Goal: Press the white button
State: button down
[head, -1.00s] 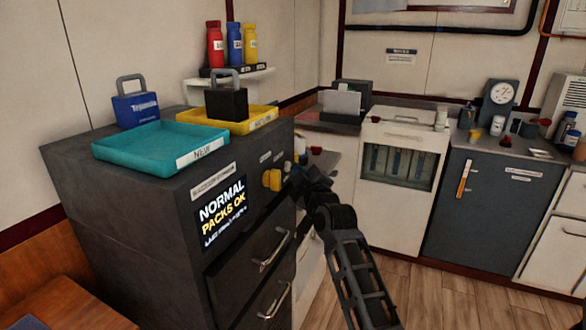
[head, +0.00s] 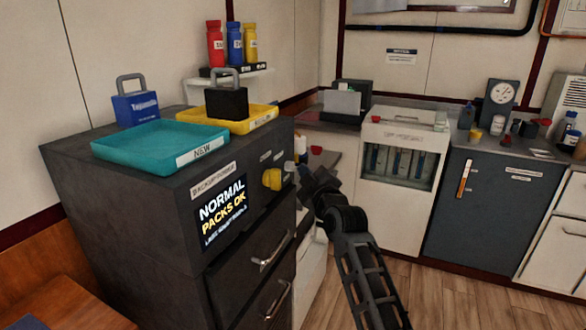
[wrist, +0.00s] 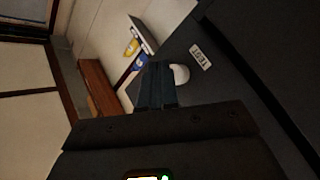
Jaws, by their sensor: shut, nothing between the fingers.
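The white button (wrist: 181,74) is a rounded knob on the dark panel, next to a "TEST" label (wrist: 200,57) in the wrist view. In the head view the white button (head: 289,166) shows small on the front of the grey cabinet, right of the yellow knob (head: 272,179). My gripper (head: 303,174) is just to the right of the button in the head view. In the wrist view the dark fingers of my gripper (wrist: 156,70) are together and empty, with their tips beside the button. I cannot tell whether they touch it.
The grey cabinet (head: 120,215) carries a lit screen (head: 222,210) and drawers with handles. A teal tray (head: 140,165) and a yellow tray (head: 265,113) sit on top. A white unit (head: 380,215) and a counter stand behind. The wooden floor at right is clear.

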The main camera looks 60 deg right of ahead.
jog(key=shift+s, duration=0.15)
jog(key=shift+s+d+b, duration=0.15)
jog(key=shift+s+b, duration=0.3)
jog(key=shift+s, duration=0.85)
jog(key=shift+s+d+b, duration=0.1)
jog(key=shift+s+b, duration=0.3)
jog(key=shift+s, duration=0.85)
jog(key=s+a+f+t+y, duration=0.1)
jog(key=s+a+f+y, duration=0.4)
jog(key=a, duration=0.7)
jog(key=s+a+f+y, duration=0.1)
jog(key=s+a+f, duration=0.4)
jog(key=a, duration=0.6)
jog(key=s+a+r+m+y, duration=0.1)
jog(key=s+a+y, duration=0.5)
jog(key=s+a, duration=1)
jog(key=a+r, duration=0.1)
jog(key=a, duration=0.2)
jog(key=shift+a+m, duration=0.2)
jog(key=shift+m, duration=0.1)
